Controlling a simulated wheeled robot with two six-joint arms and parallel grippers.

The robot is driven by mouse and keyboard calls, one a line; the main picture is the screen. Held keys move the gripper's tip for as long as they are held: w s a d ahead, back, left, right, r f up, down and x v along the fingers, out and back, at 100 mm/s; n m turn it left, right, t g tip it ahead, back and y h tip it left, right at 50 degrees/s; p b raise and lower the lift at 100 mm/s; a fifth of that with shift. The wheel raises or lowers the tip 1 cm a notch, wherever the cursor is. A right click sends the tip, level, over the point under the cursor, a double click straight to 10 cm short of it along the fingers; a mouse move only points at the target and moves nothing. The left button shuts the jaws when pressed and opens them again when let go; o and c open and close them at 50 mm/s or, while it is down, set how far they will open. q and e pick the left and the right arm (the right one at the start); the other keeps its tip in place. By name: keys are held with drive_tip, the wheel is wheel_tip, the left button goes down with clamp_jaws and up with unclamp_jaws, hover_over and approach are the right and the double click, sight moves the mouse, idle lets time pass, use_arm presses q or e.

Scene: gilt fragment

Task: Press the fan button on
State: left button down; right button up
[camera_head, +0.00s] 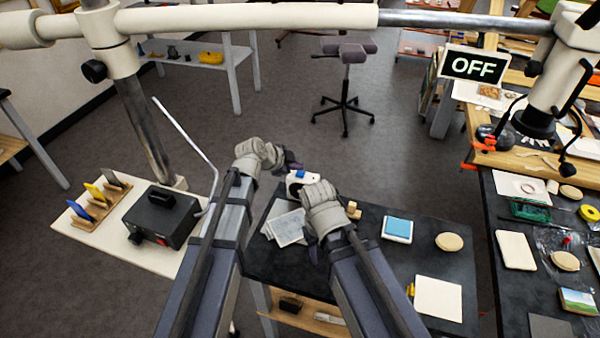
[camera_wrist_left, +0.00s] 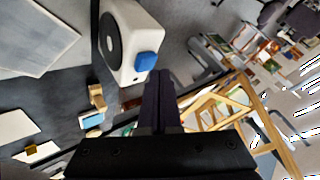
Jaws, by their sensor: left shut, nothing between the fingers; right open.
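The fan (camera_head: 297,187) is a small white box on the dark table, with a blue button (camera_head: 301,174) on top. In the left wrist view the fan (camera_wrist_left: 124,30) shows a round black grille and its blue button (camera_wrist_left: 149,61). My left gripper (camera_head: 292,163) is shut and empty, close to the button in the head view. Its shut fingertips (camera_wrist_left: 160,76) appear just below and right of the button in the wrist view; I cannot tell whether they touch. My right gripper (camera_head: 312,248) is lower, in front of the fan; its fingers are partly hidden.
A sign (camera_head: 473,67) reads OFF. Pale flat pieces (camera_head: 289,228), wooden blocks (camera_head: 353,210) and a blue-topped pad (camera_head: 397,228) lie near the fan. A black box (camera_head: 160,216) stands on the left table. A pale boom (camera_head: 245,17) crosses the top.

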sight(297, 174)
idle(0.6)
use_arm(q)
drive_tip(key=shift+f+b, duration=0.45)
drive_tip(key=shift+b, duration=0.05)
use_arm(e)
drive_tip(key=shift+f, duration=0.45)
use_arm(q)
drive_tip(key=shift+f, duration=0.1)
use_arm(e)
drive_tip(key=shift+f, duration=0.1)
use_arm(q)
drive_tip(key=shift+r+p, duration=0.5)
drive_tip(key=shift+r, duration=0.1)
use_arm(e)
drive_tip(key=shift+r, duration=0.55)
use_arm(q)
wheel_tip(297, 174, up, 6)
drive_tip(key=p, duration=0.6)
use_arm(e)
wheel_tip(297, 174, up, 6)
